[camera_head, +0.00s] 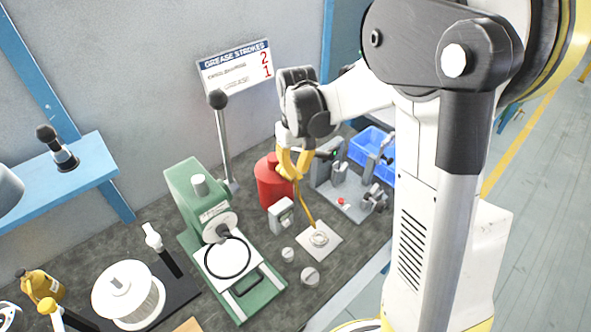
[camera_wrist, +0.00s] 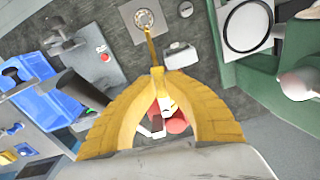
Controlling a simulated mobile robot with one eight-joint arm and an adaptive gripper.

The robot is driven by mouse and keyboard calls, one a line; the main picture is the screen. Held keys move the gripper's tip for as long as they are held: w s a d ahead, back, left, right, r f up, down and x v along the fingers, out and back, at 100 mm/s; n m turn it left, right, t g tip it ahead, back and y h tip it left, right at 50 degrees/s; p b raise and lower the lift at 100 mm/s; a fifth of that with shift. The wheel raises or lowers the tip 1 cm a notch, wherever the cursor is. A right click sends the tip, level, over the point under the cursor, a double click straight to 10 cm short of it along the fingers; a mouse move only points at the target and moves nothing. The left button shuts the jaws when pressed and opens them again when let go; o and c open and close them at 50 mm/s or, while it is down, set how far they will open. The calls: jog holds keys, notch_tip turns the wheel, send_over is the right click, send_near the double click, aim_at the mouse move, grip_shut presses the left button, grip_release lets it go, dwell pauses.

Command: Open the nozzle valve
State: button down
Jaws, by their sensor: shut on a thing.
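My gripper (camera_head: 297,176) has yellow fingers and hangs just right of the red canister (camera_head: 272,183). In the wrist view its fingertips (camera_wrist: 157,71) come together at the upper end of a thin yellow rod (camera_wrist: 151,48). The rod also shows in the head view (camera_head: 306,208) and runs down towards a round metal fitting (camera_head: 318,239) on a pale square plate. I cannot tell whether the rod's lower end touches the fitting. Part of the red canister (camera_wrist: 176,122) shows between the fingers. No part is clearly recognisable as the nozzle valve; the fingers may hide it.
A green press (camera_head: 205,215) stands to the left. A grey fixture (camera_head: 340,192) and a blue bin (camera_head: 372,146) are to the right. A small grey box (camera_head: 281,216) and two small metal knobs lie near the plate. A sign (camera_head: 237,70) stands behind.

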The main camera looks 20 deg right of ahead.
jog(key=shift+f, duration=0.1)
jog(key=c, duration=1.4)
grip_release()
jog(key=shift+o, duration=0.2)
notch_tip(320, 180, up, 12)
jog(key=shift+s, duration=0.1)
jog(key=s+a+f+t+b, duration=0.2)
jog(key=s+f+t+b, duration=0.1)
jog(key=s, duration=0.5)
jog(key=s+a+f+m+t+b, duration=0.1)
jog(key=s+a+f+t+b, duration=0.2)
jog(key=s, duration=0.5)
jog(key=shift+s+a+f+t+b, duration=0.25)
jog(key=shift+f+t+b, duration=0.2)
jog(key=shift+t, duration=0.15)
